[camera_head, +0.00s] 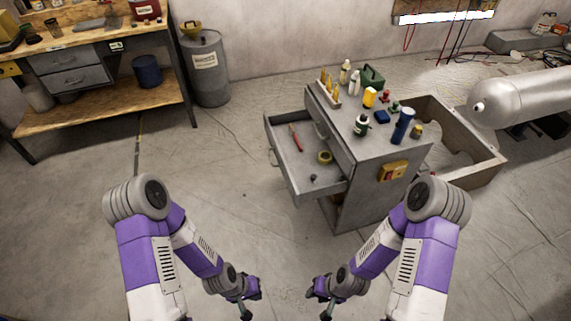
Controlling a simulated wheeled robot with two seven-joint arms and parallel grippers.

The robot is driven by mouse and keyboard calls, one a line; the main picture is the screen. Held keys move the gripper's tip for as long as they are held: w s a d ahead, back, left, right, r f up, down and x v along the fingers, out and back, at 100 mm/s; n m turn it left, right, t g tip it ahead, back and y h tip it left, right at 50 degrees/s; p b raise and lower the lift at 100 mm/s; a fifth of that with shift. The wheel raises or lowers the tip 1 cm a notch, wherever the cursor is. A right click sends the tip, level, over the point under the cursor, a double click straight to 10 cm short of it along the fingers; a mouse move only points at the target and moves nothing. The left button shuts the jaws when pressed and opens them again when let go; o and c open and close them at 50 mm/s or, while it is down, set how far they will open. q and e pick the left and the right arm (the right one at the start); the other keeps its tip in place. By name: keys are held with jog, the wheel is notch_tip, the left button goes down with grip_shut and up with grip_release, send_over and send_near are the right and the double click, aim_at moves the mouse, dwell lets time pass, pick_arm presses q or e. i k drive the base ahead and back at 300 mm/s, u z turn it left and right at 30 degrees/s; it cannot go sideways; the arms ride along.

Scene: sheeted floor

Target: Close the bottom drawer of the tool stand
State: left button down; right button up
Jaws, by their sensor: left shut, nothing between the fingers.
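The grey tool stand (365,185) stands right of centre, with bottles and small items on its top. A lower drawer (326,190) is pulled out toward the left, with a handle on its front. It holds a red-handled tool (296,137), a yellow tape roll (325,157) and a small dark item. Another drawer front above it looks closed. My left gripper (246,311) is shut and empty at the bottom edge, below and left of the drawer and apart from it. My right gripper (327,311) is at the bottom edge, below the stand; its fingers are too small to read.
A wooden workbench (110,100) stands at the left, with a grey barrel (206,70) beside it. An open grey box frame (480,165) adjoins the stand's right side. A large metal cylinder (525,97) is at the far right. The sheeted floor left of the drawer is clear.

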aim_at(297, 167)
jog(key=z, duration=0.4)
jog(key=i, duration=1.5)
jog(key=u, duration=0.45)
